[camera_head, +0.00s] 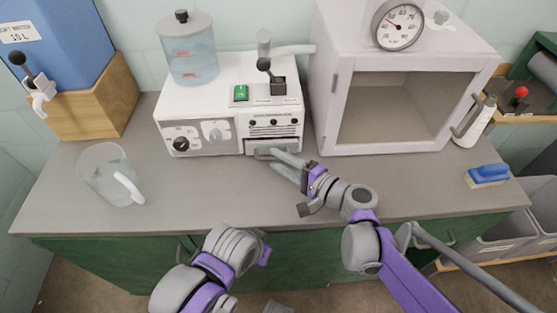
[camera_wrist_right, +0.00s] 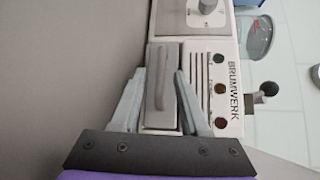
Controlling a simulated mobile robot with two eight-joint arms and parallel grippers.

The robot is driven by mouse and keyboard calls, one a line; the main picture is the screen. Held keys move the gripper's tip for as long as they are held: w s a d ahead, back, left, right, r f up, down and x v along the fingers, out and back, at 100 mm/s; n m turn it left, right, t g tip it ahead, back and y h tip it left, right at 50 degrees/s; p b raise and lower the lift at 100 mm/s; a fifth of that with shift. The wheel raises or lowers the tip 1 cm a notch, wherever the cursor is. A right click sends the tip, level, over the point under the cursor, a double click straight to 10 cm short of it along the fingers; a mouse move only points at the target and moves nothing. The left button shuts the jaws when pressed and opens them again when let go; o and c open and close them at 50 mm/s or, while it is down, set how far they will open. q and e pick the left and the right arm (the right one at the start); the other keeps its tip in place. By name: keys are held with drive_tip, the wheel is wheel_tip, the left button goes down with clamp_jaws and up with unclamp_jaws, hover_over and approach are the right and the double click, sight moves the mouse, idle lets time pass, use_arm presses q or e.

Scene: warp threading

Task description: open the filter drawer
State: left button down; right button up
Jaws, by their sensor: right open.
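The filter drawer (camera_head: 283,147) is a small grey front low on the right side of the white machine (camera_head: 200,118). It looks shut or nearly so. Its bar handle (camera_head: 262,154) also shows in the right wrist view (camera_wrist_right: 162,75), running lengthwise along the drawer front. My right gripper (camera_head: 275,160) is open in front of the drawer. In the right wrist view its two fingers (camera_wrist_right: 160,75) are on either side of the handle, apart from it. The fingertips appear close to the drawer front. My left arm shows at the bottom of the head view, but its gripper does not.
A clear pitcher (camera_head: 101,180) stands on the left of the counter (camera_head: 215,195). A white oven-like cabinet (camera_head: 323,110) stands close to the machine's right. A blue-backed brush (camera_head: 486,175) lies at the right. The counter in front of the machine is mostly clear.

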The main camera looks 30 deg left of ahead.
drive_tip(key=shift+a, duration=0.3)
clamp_jaws()
idle(1.3)
